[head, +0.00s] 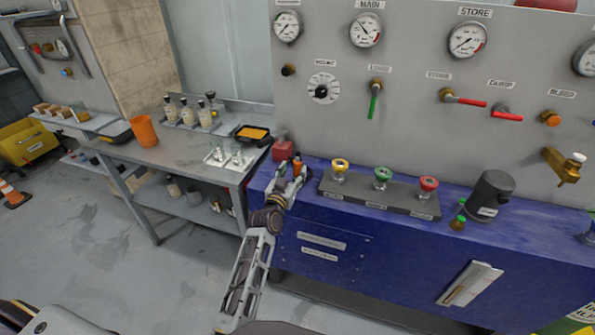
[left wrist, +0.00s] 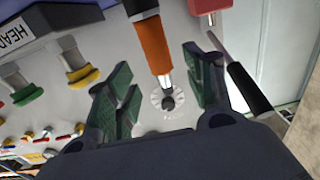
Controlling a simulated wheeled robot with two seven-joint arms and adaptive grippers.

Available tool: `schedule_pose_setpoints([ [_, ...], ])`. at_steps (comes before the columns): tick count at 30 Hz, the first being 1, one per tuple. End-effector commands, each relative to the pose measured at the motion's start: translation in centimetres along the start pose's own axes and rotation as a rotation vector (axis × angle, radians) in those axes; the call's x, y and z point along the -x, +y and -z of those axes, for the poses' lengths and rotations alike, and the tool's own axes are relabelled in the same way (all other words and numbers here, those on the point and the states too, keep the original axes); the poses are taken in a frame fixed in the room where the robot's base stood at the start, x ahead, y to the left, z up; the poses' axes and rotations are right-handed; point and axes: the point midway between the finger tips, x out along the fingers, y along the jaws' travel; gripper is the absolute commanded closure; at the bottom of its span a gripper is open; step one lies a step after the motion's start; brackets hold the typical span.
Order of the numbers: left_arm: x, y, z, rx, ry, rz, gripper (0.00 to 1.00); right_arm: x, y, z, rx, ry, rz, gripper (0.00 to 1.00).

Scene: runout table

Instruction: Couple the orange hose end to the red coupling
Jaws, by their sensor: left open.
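The orange hose end (head: 297,169) stands at the left end of the blue bench. In the left wrist view it is an orange sleeve (left wrist: 153,46) with a black part and a metal tip. My left gripper (head: 289,183) is open at the hose end. In the left wrist view its dark green fingers (left wrist: 163,85) lie either side of the metal tip, with gaps visible on both sides. The red coupling (head: 428,184) is upright at the right end of a dark grey strip on the bench. My right gripper is out of view.
A yellow coupling (head: 340,166) and a green coupling (head: 382,174) share the strip (head: 370,201). A red container (head: 282,149) stands just behind the hose end. A dark cylindrical can (head: 491,194) stands right of the red coupling. The gauge panel (head: 420,100) rises behind the bench.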

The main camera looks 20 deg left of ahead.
Motion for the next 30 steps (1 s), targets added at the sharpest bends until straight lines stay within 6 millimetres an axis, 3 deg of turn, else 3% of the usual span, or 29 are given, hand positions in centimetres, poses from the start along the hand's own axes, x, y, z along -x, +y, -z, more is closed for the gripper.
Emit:
schedule_pose_setpoints([
  [14,-0.3,0.0,0.0,0.001,0.000,0.000,0.47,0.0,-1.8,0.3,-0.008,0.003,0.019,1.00],
  [30,-4.2,-0.1,-0.3,0.001,0.001,0.000,0.47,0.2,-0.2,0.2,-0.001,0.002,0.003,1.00],
])
